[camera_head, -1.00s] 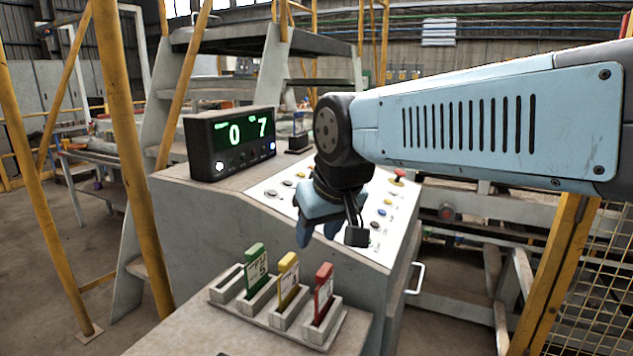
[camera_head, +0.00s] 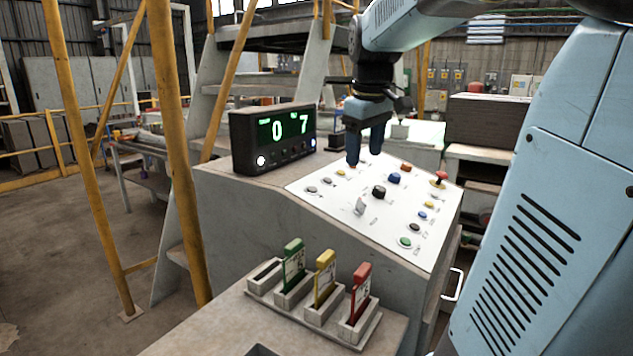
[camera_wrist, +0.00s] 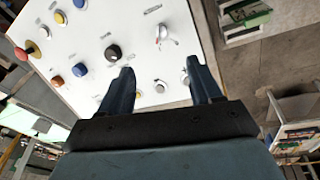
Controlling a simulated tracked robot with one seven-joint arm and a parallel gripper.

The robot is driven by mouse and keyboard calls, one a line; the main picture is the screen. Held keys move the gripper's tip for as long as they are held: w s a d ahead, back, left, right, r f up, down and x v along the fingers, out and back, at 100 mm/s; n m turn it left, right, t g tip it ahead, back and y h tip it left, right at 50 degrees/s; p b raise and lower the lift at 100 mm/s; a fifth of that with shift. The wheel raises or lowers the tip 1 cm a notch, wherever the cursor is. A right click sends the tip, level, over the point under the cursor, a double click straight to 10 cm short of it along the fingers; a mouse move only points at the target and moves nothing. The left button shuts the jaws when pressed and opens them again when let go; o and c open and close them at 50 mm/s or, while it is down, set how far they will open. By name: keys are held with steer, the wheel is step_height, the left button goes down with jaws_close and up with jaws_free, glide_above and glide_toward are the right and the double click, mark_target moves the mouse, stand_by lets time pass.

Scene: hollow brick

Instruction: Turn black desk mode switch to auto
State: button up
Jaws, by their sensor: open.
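The desk (camera_head: 300,222) has a sloped white panel (camera_head: 335,196) with several buttons and knobs. A black rotary knob (camera_head: 379,192) sits near the panel's middle; it also shows in the wrist view (camera_wrist: 113,53), just beyond my left finger. Its label is too small to read. A silver lever switch (camera_head: 360,206) is beside it, seen also in the wrist view (camera_wrist: 162,34). My gripper (camera_head: 365,158) is open and empty, pointing down above the panel's far part, apart from the black knob. In the wrist view its two fingers (camera_wrist: 160,68) are spread.
A black display (camera_head: 272,138) reading 0 and 7 stands left of the panel. Green, yellow (camera_head: 325,272) and red tags stand in a slotted holder in front. A red mushroom button (camera_head: 440,177) rises at the panel's right. Yellow rails stand at left.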

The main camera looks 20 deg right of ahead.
mark_target(379, 187)
steer(key=w+d+n+g, duration=0.2)
steer(key=w+d+n, duration=0.1)
steer(key=w+d, duration=0.75)
steer(key=shift+y, duration=0.4)
step_height(379, 187, down, 13)
steer(key=shift+s+d+r, duration=0.1)
steer(key=shift+d, duration=0.05)
steer(key=c, duration=1)
